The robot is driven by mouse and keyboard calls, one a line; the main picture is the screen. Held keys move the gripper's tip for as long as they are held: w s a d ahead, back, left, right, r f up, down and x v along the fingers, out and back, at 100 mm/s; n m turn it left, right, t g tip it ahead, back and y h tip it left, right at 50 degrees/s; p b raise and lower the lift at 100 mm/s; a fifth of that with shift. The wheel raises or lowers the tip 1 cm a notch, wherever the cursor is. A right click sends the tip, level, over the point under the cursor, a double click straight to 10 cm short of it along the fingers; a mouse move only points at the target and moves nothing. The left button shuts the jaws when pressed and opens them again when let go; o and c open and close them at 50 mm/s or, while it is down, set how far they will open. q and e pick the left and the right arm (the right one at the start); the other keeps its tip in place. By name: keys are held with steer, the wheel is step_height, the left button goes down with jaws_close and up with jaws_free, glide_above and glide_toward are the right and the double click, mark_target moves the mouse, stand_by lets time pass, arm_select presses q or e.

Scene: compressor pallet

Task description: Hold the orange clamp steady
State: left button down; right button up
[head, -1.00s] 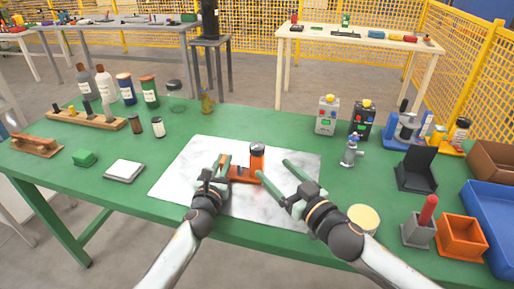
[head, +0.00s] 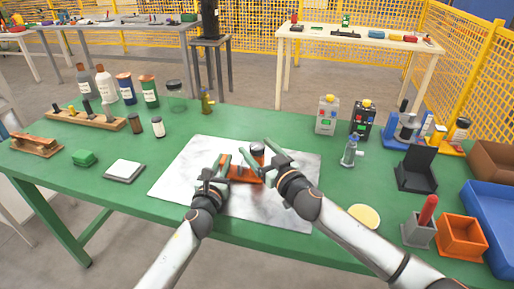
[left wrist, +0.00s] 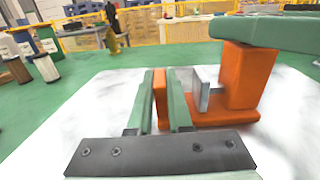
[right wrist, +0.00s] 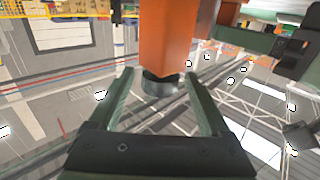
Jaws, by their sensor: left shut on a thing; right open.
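The orange clamp (head: 240,173) lies on the pale sheet (head: 180,178). In the left wrist view, its thin upright plate (left wrist: 160,98) stands between my left gripper's fingers, and its tall block (left wrist: 246,78) with a silver jaw (left wrist: 206,92) stands to the right. My left gripper (head: 226,164) is shut on the plate. My right gripper (head: 257,152) is open, its fingers either side of the block's dark round top (head: 257,148). In the right wrist view, the orange block (right wrist: 168,35) and dark end (right wrist: 160,84) show between the spread fingers. A right finger hides the block's top in the left wrist view.
A silver-and-clear fitting (head: 350,152) and a pale yellow disc (head: 364,216) stand right of the sheet. An orange bin (head: 462,238) and a black stand (head: 417,172) are farther right. Bottles (head: 105,84) stand at the back left. The sheet's front is mostly clear.

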steer(key=shift+w+a, duration=0.2)
steer(key=shift+w, duration=0.15)
jaws_close()
stand_by(0.6)
